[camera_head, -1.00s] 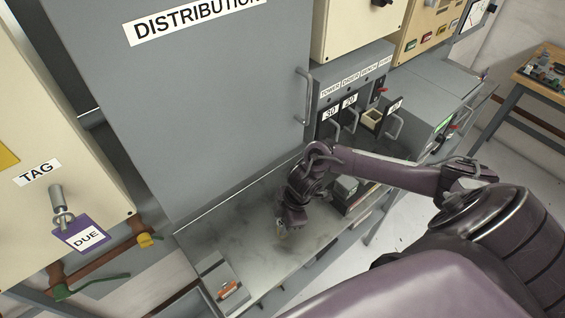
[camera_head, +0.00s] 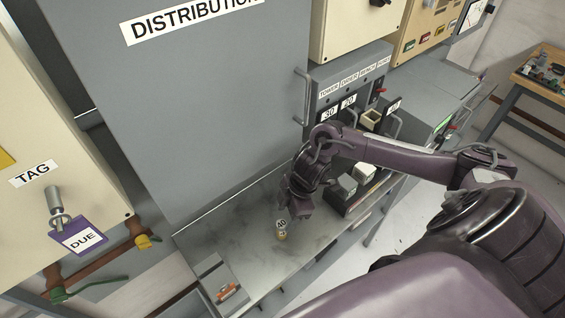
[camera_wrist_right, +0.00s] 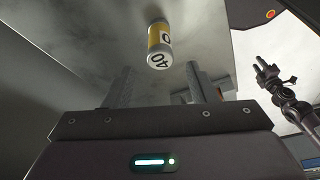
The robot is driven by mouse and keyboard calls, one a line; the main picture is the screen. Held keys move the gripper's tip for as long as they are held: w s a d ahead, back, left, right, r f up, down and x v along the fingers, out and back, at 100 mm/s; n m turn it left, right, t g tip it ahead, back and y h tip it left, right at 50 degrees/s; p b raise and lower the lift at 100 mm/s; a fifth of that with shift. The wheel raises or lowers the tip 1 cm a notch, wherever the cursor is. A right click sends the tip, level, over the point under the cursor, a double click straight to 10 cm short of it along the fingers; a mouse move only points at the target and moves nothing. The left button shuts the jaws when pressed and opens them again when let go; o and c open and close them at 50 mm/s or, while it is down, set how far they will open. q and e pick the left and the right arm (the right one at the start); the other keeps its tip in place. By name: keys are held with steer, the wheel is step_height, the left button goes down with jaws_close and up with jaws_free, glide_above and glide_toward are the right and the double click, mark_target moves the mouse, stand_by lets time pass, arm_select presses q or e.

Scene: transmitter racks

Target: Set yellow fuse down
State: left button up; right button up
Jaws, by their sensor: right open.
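The yellow fuse (camera_head: 281,232) stands upright on the grey metal shelf (camera_head: 236,232), its pale end up and marked 40. It also shows in the right wrist view (camera_wrist_right: 160,44), with a yellow band and pale ends, beyond the fingertips. My right gripper (camera_head: 297,212) is just behind and to the right of the fuse, apart from it. In the right wrist view the two fingers (camera_wrist_right: 160,82) are spread with nothing between them. My left gripper is not identifiable in the head view.
A fuse panel (camera_head: 350,97) with slots labelled 30, 20 and 40 stands behind my right arm. A box with pale blocks (camera_head: 347,184) is right of the gripper. A grey distribution cabinet (camera_head: 200,100) rises behind the shelf.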

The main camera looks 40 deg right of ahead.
steer(key=v, duration=0.6)
steer(key=shift+r+b, duration=0.3)
steer(key=shift+r, duration=0.1)
